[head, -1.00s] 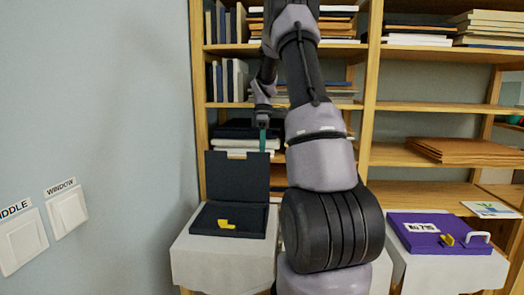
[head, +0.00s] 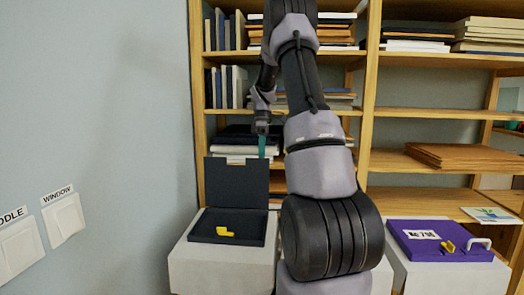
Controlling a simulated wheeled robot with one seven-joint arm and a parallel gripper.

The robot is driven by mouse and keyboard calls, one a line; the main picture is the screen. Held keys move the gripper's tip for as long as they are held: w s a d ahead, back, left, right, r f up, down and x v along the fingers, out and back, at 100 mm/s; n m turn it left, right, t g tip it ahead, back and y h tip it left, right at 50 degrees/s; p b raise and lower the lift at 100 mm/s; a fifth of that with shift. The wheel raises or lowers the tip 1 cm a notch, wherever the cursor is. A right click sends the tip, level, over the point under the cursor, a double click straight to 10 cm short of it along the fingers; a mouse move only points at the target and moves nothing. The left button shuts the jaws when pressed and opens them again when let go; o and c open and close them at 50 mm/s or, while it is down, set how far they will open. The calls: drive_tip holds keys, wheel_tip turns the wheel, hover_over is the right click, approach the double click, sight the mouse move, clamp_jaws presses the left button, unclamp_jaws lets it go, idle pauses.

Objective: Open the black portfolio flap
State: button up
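The black portfolio (head: 203,230) lies on a white-topped stand at the lower left in the head view. Its flap (head: 237,181) stands up, roughly upright, at the back edge. A yellow piece (head: 224,232) lies inside on the dark base. My gripper (head: 262,146) is above and behind the flap's upper right corner, pointing down, with a teal finger showing. Whether it touches the flap and how far its fingers are apart cannot be made out.
A purple case (head: 440,255) with a white label, yellow latch and white handle lies on another white stand at the right. Wooden shelves (head: 440,113) with books and boards stand close behind. A wall with switches (head: 65,220) is on the left.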

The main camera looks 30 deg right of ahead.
drive_tip(key=v, duration=1)
drive_tip(key=shift+r, duration=0.25)
drive_tip(key=shift+w+d, duration=0.1)
drive_tip(key=s+a+r+m+t, duration=0.2)
drive_tip(key=s+a+r+m, duration=0.15)
drive_tip(key=s+a, duration=0.25)
drive_tip(key=s+a+r+m+t, duration=0.2)
drive_tip(key=s+a+r+m, duration=0.1)
drive_tip(key=s+a+r, duration=0.3)
drive_tip(key=s+a+f+m+t, duration=0.2)
drive_tip(key=s+a+m, duration=0.2)
drive_tip(key=s, duration=0.4)
drive_tip(key=s+a+f+m+t, duration=0.2)
drive_tip(key=s+a+m+t, duration=0.1)
drive_tip(key=s, duration=0.6)
drive_tip(key=shift+a+m+t, duration=0.3)
drive_tip(key=shift+a+m, duration=0.55)
drive_tip(key=shift+a, duration=0.3)
